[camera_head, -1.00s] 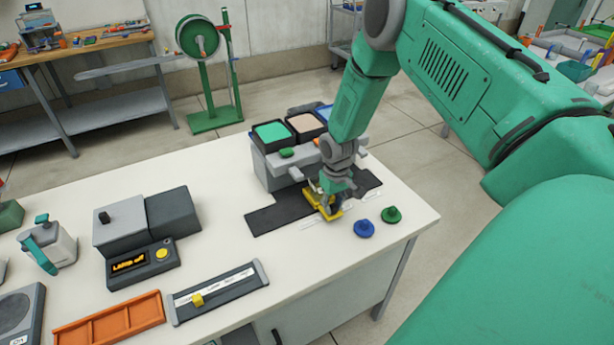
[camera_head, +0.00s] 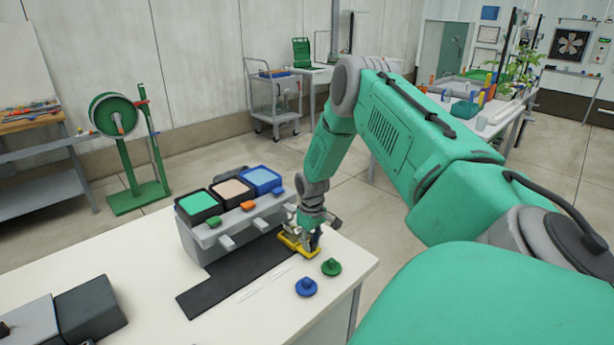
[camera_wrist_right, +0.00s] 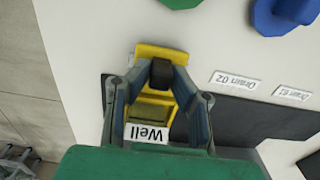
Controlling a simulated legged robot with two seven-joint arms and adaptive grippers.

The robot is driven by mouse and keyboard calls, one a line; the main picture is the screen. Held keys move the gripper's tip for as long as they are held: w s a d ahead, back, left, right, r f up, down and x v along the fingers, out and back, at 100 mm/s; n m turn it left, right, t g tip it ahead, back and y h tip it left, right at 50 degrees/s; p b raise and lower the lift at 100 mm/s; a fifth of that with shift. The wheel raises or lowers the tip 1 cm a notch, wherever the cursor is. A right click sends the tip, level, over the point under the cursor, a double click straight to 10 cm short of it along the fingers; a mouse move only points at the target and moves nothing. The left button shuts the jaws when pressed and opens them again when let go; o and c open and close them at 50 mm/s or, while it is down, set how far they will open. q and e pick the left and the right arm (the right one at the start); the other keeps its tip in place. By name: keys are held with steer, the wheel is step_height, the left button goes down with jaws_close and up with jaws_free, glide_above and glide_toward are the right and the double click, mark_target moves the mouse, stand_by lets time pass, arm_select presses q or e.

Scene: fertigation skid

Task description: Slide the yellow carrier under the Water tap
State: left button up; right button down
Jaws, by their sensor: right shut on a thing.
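The yellow carrier (camera_head: 297,249) sits toward the right end of the dark track (camera_head: 225,285), in front of the dispenser unit (camera_head: 205,242). My right gripper (camera_head: 306,232) reaches down from above and is shut on the carrier. In the right wrist view the fingers (camera_wrist_right: 160,82) straddle the yellow carrier (camera_wrist_right: 165,52), with a dark block between them and an upside-down "Well" label below. The unit has three tanks, green, beige and blue, with grey taps in front. The rightmost tap (camera_head: 288,208) is nearest the carrier. No Water label is readable. My left gripper is out of view.
A blue knob-like piece (camera_head: 306,287) and a green one (camera_head: 331,267) stand on the white table (camera_head: 255,330) in front of the track. Drain labels (camera_wrist_right: 233,80) lie beside the track. A grey device (camera_head: 88,312) is at the left. The track's left part is clear.

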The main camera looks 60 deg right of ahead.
steer(key=shift+s+d, duration=0.1)
steer(key=shift+d, duration=0.15)
steer(key=c, duration=1.4)
jaws_free()
steer(key=shift+c, duration=0.2)
steer(key=shift+d, duration=0.1)
steer(key=shift+r, duration=0.4)
step_height(320, 180, up, 10)
steer(key=shift+f, duration=0.25)
steer(key=shift+d+r, duration=0.2)
steer(key=shift+r, duration=0.5)
